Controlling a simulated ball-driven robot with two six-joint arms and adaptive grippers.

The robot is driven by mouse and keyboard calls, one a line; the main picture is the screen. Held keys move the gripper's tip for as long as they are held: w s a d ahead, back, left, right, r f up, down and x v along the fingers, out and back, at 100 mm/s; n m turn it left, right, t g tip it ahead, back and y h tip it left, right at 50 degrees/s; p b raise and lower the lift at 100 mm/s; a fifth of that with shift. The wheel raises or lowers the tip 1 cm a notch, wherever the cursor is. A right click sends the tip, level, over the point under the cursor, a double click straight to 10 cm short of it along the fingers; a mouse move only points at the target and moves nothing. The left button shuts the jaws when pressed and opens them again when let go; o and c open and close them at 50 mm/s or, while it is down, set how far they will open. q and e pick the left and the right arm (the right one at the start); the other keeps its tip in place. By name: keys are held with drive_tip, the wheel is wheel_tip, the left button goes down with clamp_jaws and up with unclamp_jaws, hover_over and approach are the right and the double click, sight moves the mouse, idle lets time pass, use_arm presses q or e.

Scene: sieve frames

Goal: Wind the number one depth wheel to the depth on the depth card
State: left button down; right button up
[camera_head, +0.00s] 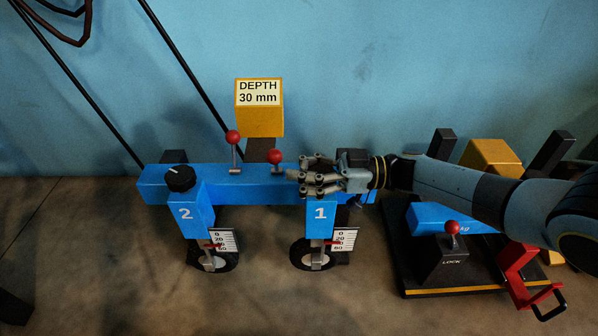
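The depth card (258,93) on a yellow block reads "DEPTH 30 mm". Unit 1 (319,221) is a blue post on a blue beam, above a small wheel. Its scale (343,240) runs from 0 to 60; a red pointer stands beside its lower half, the exact reading too small to tell. My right gripper (311,180) comes in from the right and lies over the top of unit 1. It hides the number one depth wheel, and I cannot tell whether the fingers touch or grip it. My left gripper is not in view.
Unit 2 (191,216) stands at left with a black knob (181,179) and its own scale (226,239). Two red-balled levers (233,137) (276,156) rise from the beam (250,189). At right, a black platform (405,272) carries a LOCK lever (452,228) and a red crank (515,265).

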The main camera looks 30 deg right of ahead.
drive_tip(key=o, duration=0.4)
drive_tip(key=shift+s+d+f, duration=0.15)
drive_tip(key=shift+s+d, duration=0.2)
drive_tip(key=o, duration=0.5)
drive_tip(key=shift+w, duration=0.1)
drive_tip(key=shift+o, duration=0.3)
drive_tip(key=shift+w+a, duration=0.1)
drive_tip(key=shift+a, duration=0.05)
drive_tip(key=v, duration=1.2)
